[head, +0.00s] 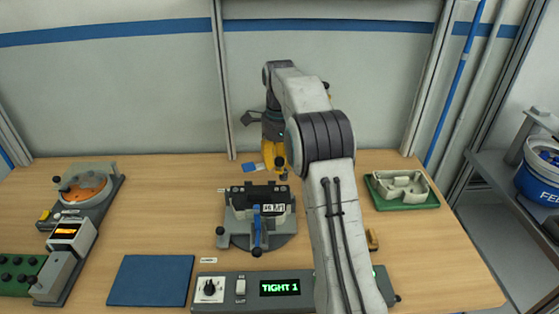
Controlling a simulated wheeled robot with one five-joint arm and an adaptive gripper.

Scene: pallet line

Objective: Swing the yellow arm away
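A yellow piece (269,152), which looks like the yellow arm, stands just behind the clamp fixture (258,215). A small dark tip hangs at its lower right, near the fixture's top. My own arm reaches up from the bottom and bends down at the back, in front of the wall. My gripper (262,121) is dark and small there, directly above the yellow piece. I cannot tell whether it touches the yellow piece, nor whether its fingers are open or shut. My arm hides the area right of the fixture.
A control panel (232,290) at the front reads "TIGHT 1". A blue mat (151,280) lies at front left. An orange-topped round device (86,187) stands at the left. A green tray (402,202) holds a beige part at the right. A blue bucket (540,178) stands on a side shelf.

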